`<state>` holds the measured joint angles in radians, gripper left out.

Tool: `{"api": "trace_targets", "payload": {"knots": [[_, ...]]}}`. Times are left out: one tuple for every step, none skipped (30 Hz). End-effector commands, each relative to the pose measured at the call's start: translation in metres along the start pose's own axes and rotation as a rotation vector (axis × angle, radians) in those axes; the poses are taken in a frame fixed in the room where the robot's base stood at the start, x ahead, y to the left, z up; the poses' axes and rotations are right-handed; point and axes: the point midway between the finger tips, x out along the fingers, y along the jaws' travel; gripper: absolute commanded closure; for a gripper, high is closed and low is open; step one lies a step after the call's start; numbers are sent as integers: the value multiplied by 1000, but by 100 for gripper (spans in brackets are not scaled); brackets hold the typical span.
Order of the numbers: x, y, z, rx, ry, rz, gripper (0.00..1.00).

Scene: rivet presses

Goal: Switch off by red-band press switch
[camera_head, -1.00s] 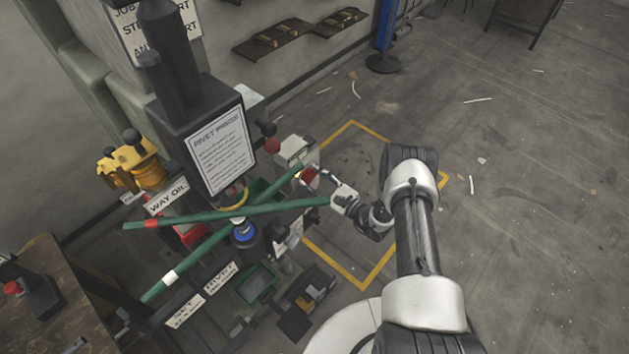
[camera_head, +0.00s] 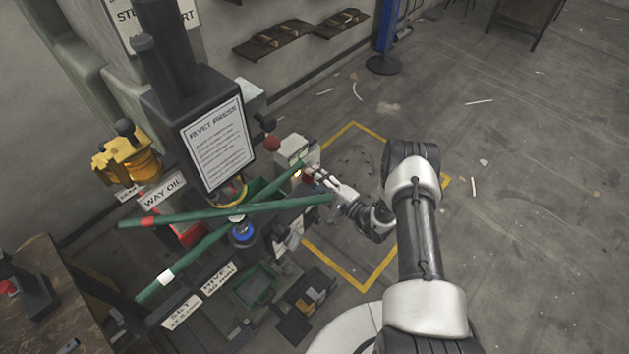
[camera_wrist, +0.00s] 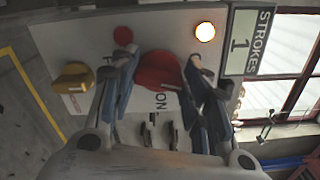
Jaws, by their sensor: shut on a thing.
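A pale switch panel (camera_wrist: 183,32) fills the wrist view, with a red knob (camera_wrist: 158,71) at its middle. My gripper (camera_wrist: 163,66) has one blue-padded finger on each side of this knob and is shut on it. Part of an "ON" marking shows beside the knob. In the head view my gripper (camera_head: 322,181) is at the small press control box (camera_head: 291,149). A green pipe with a red band (camera_head: 147,221) crosses a green pipe with a white band (camera_head: 165,276). The white-banded one rises toward the box; the red-banded one ends near my gripper, its exact connection unclear.
A lit lamp (camera_wrist: 205,32), a dark red button (camera_wrist: 122,36), a yellow knob (camera_wrist: 73,77) and a "STROKES 1" counter (camera_wrist: 245,42) surround the red knob. The rivet press (camera_head: 188,100) stands left. Open floor (camera_head: 520,190) lies right.

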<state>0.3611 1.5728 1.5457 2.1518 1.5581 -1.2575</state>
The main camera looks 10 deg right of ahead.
Motion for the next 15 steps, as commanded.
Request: {"api": "trace_targets", "payload": {"knots": [[0, 1, 0, -36, 1, 1, 81], [0, 1, 0, -60, 1, 1, 81], [0, 1, 0, -89, 1, 1, 81], [0, 1, 0, -110, 1, 1, 81], [0, 1, 0, -129, 1, 1, 81], [0, 1, 0, -154, 1, 1, 81], [0, 1, 0, -172, 1, 1, 81], [0, 1, 0, -188, 1, 1, 81], [0, 1, 0, -208, 1, 1, 81], [0, 1, 0, -221, 1, 1, 81], [0, 1, 0, -234, 1, 1, 81], [0, 1, 0, -249, 1, 1, 81], [0, 1, 0, -259, 1, 1, 81], [0, 1, 0, -268, 1, 1, 81], [0, 1, 0, -278, 1, 1, 81]]}}
